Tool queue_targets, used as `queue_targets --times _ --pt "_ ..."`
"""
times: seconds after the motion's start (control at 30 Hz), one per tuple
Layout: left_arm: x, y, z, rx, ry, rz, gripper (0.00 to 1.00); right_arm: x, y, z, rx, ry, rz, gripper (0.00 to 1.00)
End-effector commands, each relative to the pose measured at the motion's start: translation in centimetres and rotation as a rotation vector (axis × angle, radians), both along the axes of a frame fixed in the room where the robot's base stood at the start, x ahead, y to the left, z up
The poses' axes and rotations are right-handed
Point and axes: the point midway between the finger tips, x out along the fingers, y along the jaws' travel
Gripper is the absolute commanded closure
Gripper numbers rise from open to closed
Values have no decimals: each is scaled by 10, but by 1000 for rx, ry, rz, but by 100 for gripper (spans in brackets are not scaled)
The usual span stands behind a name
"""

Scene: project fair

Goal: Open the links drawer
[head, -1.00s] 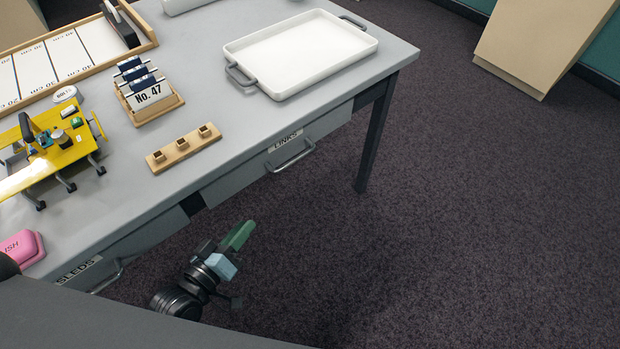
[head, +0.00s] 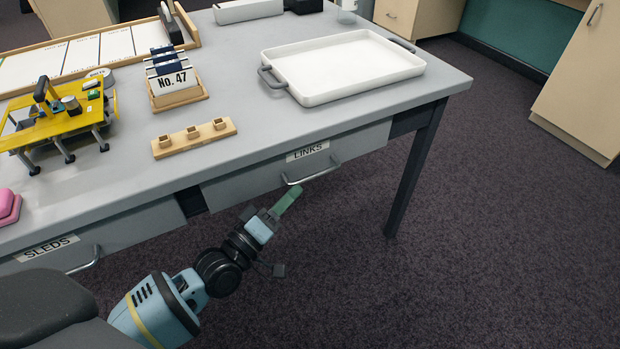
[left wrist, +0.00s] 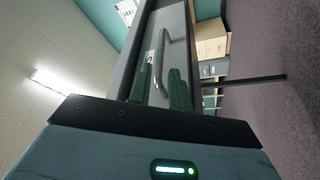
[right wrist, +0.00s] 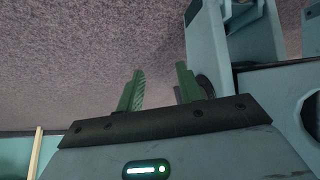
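The links drawer (head: 240,184) is the right-hand drawer under the grey table, labelled LINKS, and it looks closed. Its metal bar handle (head: 312,174) shows on the front below the label. My left gripper (head: 288,200) is just below and in front of that handle, apart from it. In the left wrist view, the handle (left wrist: 163,48) is ahead of the two green fingers (left wrist: 160,88), which are spread with nothing between them. My right gripper (right wrist: 160,88) shows only in the right wrist view, its fingers apart and empty, with carpet beyond.
The sleds drawer (head: 130,228) is at the left. On the table (head: 225,85) stand a white tray (head: 345,65), a wooden block with square posts (head: 194,138), a number card holder (head: 178,95) and a yellow model (head: 60,125). Carpet right of the table leg (head: 415,170) is clear.

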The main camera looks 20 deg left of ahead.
Motion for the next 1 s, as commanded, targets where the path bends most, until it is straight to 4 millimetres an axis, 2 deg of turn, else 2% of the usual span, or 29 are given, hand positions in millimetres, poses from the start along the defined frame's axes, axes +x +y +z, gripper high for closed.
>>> queue_targets --times 0.2,0.4,0.77,0.93,1.0 --pt "32 -11 7 -3 -2 -1 80 -8 0 -8 -1 18 0 64" --pt "51 -17 11 -1 0 0 80 -15 0 -14 -3 36 1 64" --pt "56 -19 12 0 0 -1 80 -13 0 -14 -2 31 1 64" --pt "56 -19 12 0 0 -1 100 -7 0 -12 -1 20 0 64" --pt "56 -19 12 0 0 -1 100 -5 0 -11 0 15 0 64"
